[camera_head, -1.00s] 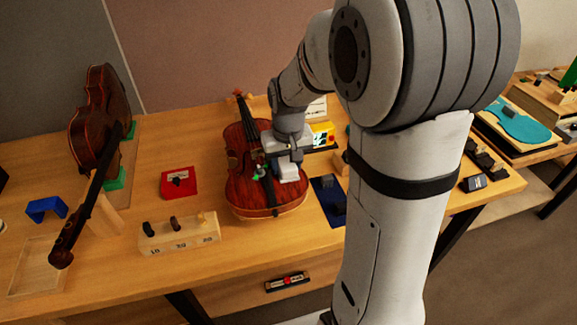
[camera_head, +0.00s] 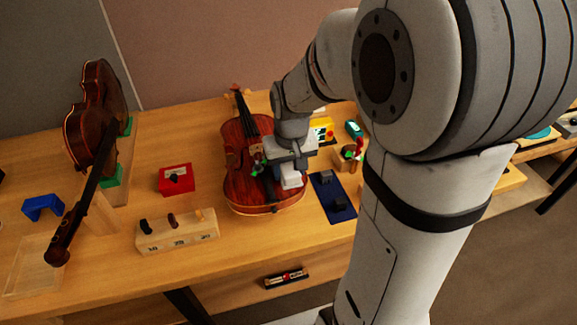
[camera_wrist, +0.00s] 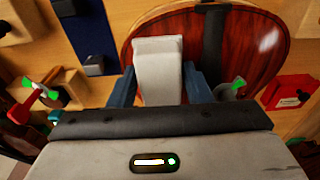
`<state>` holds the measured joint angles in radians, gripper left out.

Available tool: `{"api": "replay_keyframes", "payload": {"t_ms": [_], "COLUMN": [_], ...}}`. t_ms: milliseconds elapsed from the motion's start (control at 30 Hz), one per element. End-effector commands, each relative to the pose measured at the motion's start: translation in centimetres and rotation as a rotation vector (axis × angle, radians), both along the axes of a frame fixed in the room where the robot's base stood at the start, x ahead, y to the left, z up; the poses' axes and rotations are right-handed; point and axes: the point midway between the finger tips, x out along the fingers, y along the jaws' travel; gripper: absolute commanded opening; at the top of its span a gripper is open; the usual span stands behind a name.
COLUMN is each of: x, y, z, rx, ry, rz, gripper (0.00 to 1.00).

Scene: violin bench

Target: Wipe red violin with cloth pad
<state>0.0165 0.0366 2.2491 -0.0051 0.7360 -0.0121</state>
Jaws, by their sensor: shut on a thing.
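The red violin (camera_head: 238,190) lies on its back on the bench, neck pointing to the back wall. Its lower body (camera_wrist: 185,35) fills the upper middle of the wrist view. My gripper (camera_head: 288,170) is over the right side of the violin's body. In the wrist view my gripper (camera_wrist: 160,85) is shut on a white cloth pad (camera_wrist: 158,60), which sits between the two blue-grey fingers. The pad (camera_head: 291,180) also shows in the head view, over the violin's top. I cannot tell whether it touches the wood.
A second violin (camera_head: 95,130) stands tilted at the left. A red box (camera_head: 176,179) and a wooden block with pegs (camera_head: 178,232) are left and front. A dark blue mat (camera_head: 333,196) lies right of the violin. Bare bench shows in front.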

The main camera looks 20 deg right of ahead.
Motion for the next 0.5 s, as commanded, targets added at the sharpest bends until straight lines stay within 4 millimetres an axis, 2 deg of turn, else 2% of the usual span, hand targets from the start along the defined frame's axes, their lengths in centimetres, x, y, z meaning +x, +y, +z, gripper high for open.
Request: {"api": "replay_keyframes", "payload": {"t_ms": [167, 500], "x": [0.0, 0.0], "y": [0.0, 0.0], "z": [0.9, 4.4], "rx": [0.000, 0.000], "ry": [-0.001, -0.001], "rz": [0.000, 0.000], "gripper": [0.26, 0.26]}}
